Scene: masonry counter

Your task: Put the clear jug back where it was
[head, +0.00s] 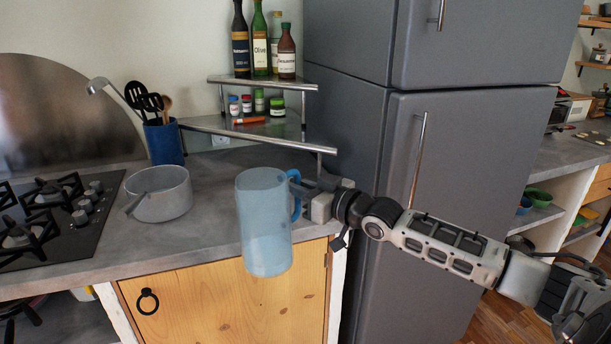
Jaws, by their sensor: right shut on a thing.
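The clear jug (264,222) is a bluish see-through vessel with a blue handle (296,195) on its right side. It is upright in the middle of the head view, in front of the counter's front edge, and its lower part overlaps the wooden cabinet door. My right gripper (304,188) comes in from the right and is shut on the jug at its handle. The fingertips are partly hidden behind the handle. My left gripper is not in view.
The grey counter (215,185) has a clear patch behind the jug. A grey pot (160,193), a blue utensil holder (164,142) and a gas hob (50,215) stand to the left. A corner shelf (250,130) holds bottles and jars. A grey fridge (460,150) stands right.

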